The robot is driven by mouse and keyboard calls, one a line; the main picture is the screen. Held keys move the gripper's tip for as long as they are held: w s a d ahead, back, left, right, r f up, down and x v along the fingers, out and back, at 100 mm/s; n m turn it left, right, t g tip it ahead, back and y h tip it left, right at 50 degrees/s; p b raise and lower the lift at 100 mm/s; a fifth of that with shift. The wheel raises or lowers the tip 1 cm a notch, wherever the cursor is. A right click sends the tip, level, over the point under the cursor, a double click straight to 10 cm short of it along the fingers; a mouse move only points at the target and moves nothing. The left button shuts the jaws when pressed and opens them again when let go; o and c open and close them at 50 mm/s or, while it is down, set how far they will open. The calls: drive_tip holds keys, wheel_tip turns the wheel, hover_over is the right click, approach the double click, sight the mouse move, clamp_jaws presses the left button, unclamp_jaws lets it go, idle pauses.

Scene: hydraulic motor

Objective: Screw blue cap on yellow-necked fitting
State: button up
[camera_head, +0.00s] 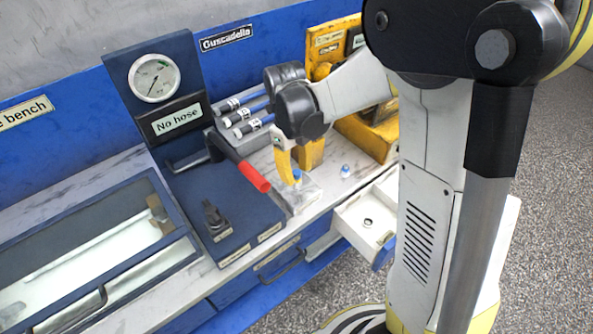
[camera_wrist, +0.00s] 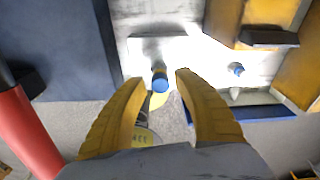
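My gripper (camera_wrist: 160,78) has two yellow fingers, spread with a gap on each side of a blue cap (camera_wrist: 160,84). In the head view this cap (camera_head: 297,174) shows at the fingertips of my gripper (camera_head: 296,174), above a pale block (camera_head: 300,194) on the counter. A second blue-topped small part (camera_head: 345,170) stands on the counter to the right. It also shows to the right of my fingers in the wrist view (camera_wrist: 237,69). I cannot make out a yellow neck on either part. The fingers partly hide the block's top in the head view.
An open white drawer (camera_head: 352,216) holding a small dark ring juts out at the right. A red-handled lever (camera_head: 254,176) and dark blue gauge panel (camera_head: 172,110) stand left. A yellow rack (camera_head: 367,137) is behind on the right. Black-and-blue tubes (camera_head: 245,118) lie behind my gripper.

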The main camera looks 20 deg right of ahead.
drive_tip(key=shift+r+p, duration=0.45)
drive_tip(key=shift+r, duration=0.15)
drive_tip(key=n, duration=0.7)
drive_tip(key=shift+n+t+h, duration=0.3)
drive_tip(key=n, duration=0.2)
drive_tip(key=shift+n, duration=0.4)
drive_tip(key=n, duration=0.4)
drive_tip(key=shift+t, duration=0.4)
drive_tip(key=n, duration=0.3)
drive_tip(key=shift+s+n, duration=0.1)
drive_tip(key=shift+n, duration=0.3)
drive_tip(key=n, duration=0.2)
drive_tip(key=shift+n+t, duration=0.3)
drive_tip(key=shift+t, duration=0.1)
